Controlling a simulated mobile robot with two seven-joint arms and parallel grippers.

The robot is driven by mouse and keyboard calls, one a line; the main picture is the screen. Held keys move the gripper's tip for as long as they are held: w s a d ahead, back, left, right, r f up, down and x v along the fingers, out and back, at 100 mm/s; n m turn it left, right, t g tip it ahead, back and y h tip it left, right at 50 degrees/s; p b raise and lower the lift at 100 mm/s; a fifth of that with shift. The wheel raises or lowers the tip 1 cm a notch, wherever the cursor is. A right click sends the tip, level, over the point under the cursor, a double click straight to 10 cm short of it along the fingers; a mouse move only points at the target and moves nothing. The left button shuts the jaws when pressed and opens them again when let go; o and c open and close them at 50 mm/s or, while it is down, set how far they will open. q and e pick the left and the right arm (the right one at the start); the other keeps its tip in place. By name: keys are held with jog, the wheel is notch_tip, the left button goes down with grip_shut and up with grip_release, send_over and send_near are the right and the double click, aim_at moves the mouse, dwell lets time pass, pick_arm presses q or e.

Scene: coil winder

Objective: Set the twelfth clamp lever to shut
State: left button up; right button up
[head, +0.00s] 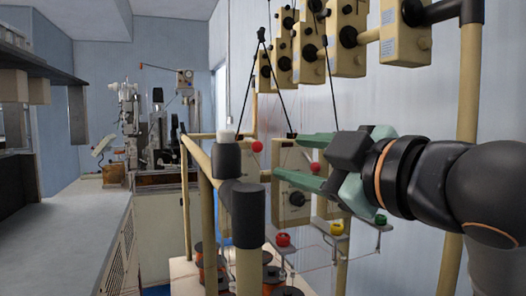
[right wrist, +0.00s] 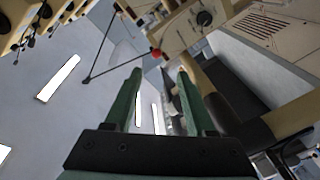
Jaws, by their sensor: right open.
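My right gripper (head: 284,158) comes in from the right, its two green fingers apart and nothing between them. Small red balls show near it: one red ball (head: 257,147) just left of the fingertips, another (head: 315,168) beside the fingers. In the right wrist view, a red ball (right wrist: 156,53) lies just beyond the open fingertips (right wrist: 159,74), on or in front of a cream box (right wrist: 185,28). I cannot tell which lever is the twelfth, or its setting. Black rods (head: 276,80) slant down from above to the balls' area. My left gripper is not in view.
Cream boxes with black knobs (head: 310,52) hang in a row above. Beige posts with black sleeves (head: 248,215) stand close in front. Red (head: 283,239), yellow (head: 337,228) and green (head: 380,219) pieces sit below, over copper spools (head: 275,276). A grey counter (head: 70,225) is at left.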

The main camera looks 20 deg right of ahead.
aim_at(260, 148)
jog(key=shift+m, duration=0.4)
jog(key=w+p, duration=0.1)
jog(key=w, duration=0.3)
jog(key=w+a+p, duration=0.1)
jog(key=w, duration=0.3)
jog(key=w+a+p, duration=0.1)
jog(key=w, duration=0.3)
jog(key=shift+a+r, duration=0.1)
jog(key=shift+r, duration=0.05)
jog(key=shift+c, duration=0.2)
grip_shut()
